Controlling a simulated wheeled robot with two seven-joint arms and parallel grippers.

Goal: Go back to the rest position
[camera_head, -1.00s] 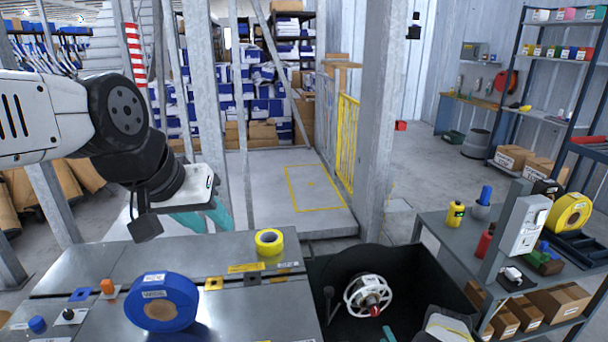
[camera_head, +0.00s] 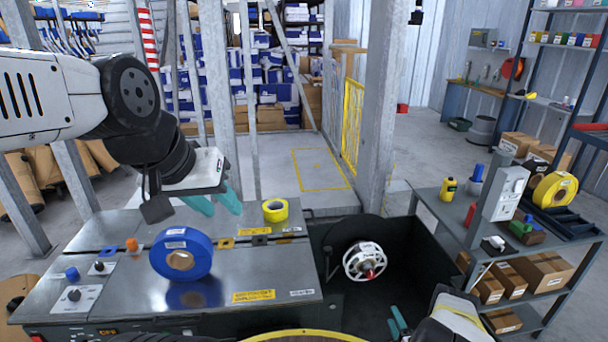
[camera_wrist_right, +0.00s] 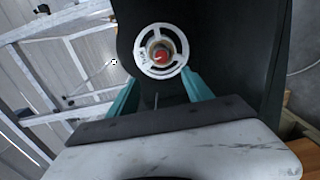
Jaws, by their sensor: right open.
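My left gripper (camera_head: 215,201) hangs above the back edge of the metal bench, its two teal fingers apart with nothing between them. My right gripper (camera_head: 398,323) is at the bottom of the head view, in front of the black bin-like housing, partly cut off by its own wrist. In the right wrist view its teal fingers (camera_wrist_right: 160,92) are spread and empty. Beyond them is a white spoked reel (camera_wrist_right: 161,50) with a red centre. The reel (camera_head: 364,262) also shows in the head view, mounted in the black housing, apart from the fingers.
A blue tape roll (camera_head: 181,254) stands on the metal bench (camera_head: 120,285), with a yellow roll (camera_head: 275,210) behind it. A grey shelf unit (camera_head: 460,215) with bottles, a yellow roll and boxes stands at right. A metal post (camera_head: 378,110) rises behind the housing.

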